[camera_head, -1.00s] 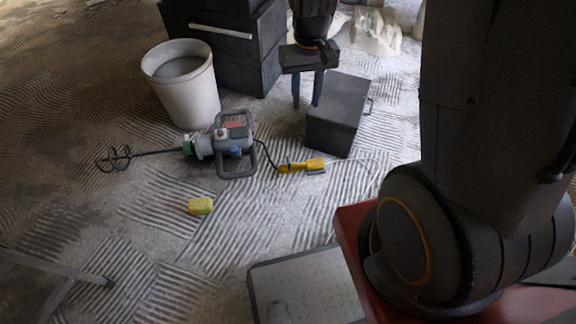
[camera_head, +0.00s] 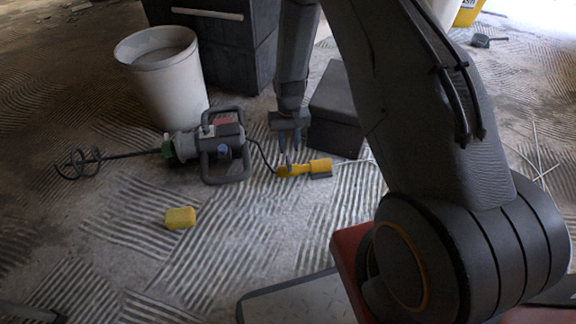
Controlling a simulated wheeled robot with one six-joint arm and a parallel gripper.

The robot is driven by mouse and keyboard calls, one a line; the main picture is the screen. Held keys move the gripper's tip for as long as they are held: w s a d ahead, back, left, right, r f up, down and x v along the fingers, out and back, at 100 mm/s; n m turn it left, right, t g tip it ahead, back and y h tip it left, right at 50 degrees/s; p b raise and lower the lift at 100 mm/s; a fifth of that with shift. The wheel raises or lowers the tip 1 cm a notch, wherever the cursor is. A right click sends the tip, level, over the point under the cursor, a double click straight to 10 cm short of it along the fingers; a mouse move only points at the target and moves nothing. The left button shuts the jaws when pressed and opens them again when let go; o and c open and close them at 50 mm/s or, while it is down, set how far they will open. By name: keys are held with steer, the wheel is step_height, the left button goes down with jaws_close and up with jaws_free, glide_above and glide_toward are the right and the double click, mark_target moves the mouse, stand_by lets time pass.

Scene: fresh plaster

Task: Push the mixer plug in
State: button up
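The mixer (camera_head: 222,150) lies on the floor with its whisk shaft pointing left. Its dark cable runs right to a yellow plug and socket connection (camera_head: 305,168) on the floor. The plug is at the left end of the yellow piece; I cannot tell how deep it sits. My gripper (camera_head: 290,158) points down, its two fingers apart, just above or at the left end of the yellow piece. I cannot tell whether the fingers touch the plug, and they partly hide the cable end.
A pale bucket (camera_head: 165,85) stands behind the mixer. A dark box (camera_head: 337,105) stands close behind my gripper. A yellow sponge (camera_head: 181,217) lies in front on the ridged floor. A light cable (camera_head: 358,161) leaves the socket to the right. The floor in front is mostly clear.

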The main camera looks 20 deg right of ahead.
mark_target(289, 159)
step_height(289, 159, down, 9)
steer(key=b, duration=0.3)
steer(key=shift+w+b, duration=0.15)
steer(key=shift+b, duration=0.2)
steer(key=shift+r, duration=0.1)
jaws_close()
